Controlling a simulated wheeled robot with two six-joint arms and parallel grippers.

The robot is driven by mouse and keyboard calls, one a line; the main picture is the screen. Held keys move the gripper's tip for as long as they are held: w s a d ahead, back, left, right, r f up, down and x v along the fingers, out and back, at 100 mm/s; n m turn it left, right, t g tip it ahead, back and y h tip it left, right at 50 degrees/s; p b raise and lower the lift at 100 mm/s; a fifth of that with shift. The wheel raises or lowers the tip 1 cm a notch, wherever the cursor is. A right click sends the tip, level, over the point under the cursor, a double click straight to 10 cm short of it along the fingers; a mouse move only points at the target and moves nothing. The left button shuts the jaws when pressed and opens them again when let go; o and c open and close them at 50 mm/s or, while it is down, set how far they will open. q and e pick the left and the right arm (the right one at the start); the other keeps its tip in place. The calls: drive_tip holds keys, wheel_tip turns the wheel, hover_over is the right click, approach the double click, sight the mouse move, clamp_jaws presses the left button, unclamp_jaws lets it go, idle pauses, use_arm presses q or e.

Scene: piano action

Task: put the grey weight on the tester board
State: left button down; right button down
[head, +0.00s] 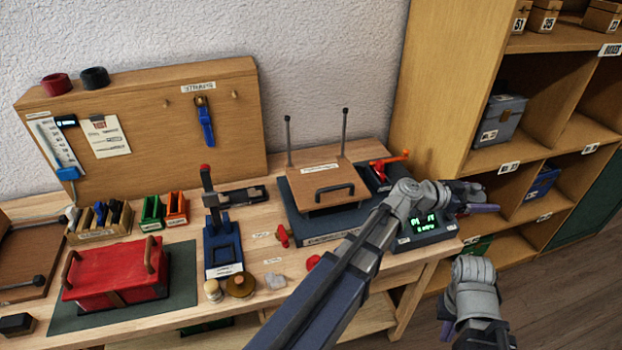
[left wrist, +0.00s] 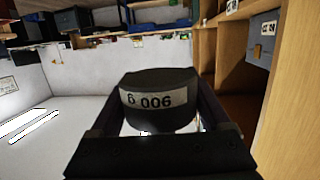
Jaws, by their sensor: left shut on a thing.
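My left gripper (head: 482,202) is at the right of the bench, above and beyond the small green display, towards the shelves. In the left wrist view the left gripper (left wrist: 160,134) is shut on a dark grey, round block with a white label reading 006, which looks like the grey weight (left wrist: 160,82). In the head view the weight is not clearly visible. The tester board looks to be the wooden board (head: 312,197) with a black handle and two upright rods, on a dark blue base. My left forearm covers part of that base. My right gripper (head: 449,328) is low, off the bench; its jaws are unclear.
A display box (head: 425,225) with green digits and a red lever (head: 384,168) stand right of the board. A blue stand (head: 222,240), a red box (head: 116,272) and small holders fill the left side. Shelves (head: 505,155) with boxes stand at right.

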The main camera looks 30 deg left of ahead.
use_arm(q)
drive_tip(key=shift+s+a, duration=0.2)
drive_tip(key=shift+a, duration=0.15)
drive_tip(key=s+a+n+t+y, duration=0.1)
drive_tip(key=s+a+n+y, duration=0.1)
drive_tip(key=a, duration=1)
drive_tip(key=s+a+f+n+t+y+b, duration=0.1)
drive_tip(key=s+a+n+t+y, duration=0.1)
drive_tip(key=a, duration=1)
drive_tip(key=s+a+f+n+t+y+b, duration=0.1)
drive_tip(key=s+a+n+y, duration=0.1)
drive_tip(key=a, duration=1)
drive_tip(key=shift+s+a+f+y, duration=0.15)
drive_tip(key=shift+s+a+y, duration=0.3)
drive_tip(key=shift+s, duration=0.2)
drive_tip(key=s+a+n+y+b, duration=0.1)
drive_tip(key=s+a+n+y, duration=0.15)
drive_tip(key=s+a, duration=0.6)
drive_tip(key=b, duration=0.5)
hover_over(314, 180)
drive_tip(key=s, duration=0.1)
drive_tip(key=shift+m+t, duration=0.25)
drive_tip(key=shift+t, duration=0.15)
wheel_tip(314, 180, down, 6)
drive_tip(key=shift+r, duration=0.15)
drive_tip(key=shift+w, duration=0.35)
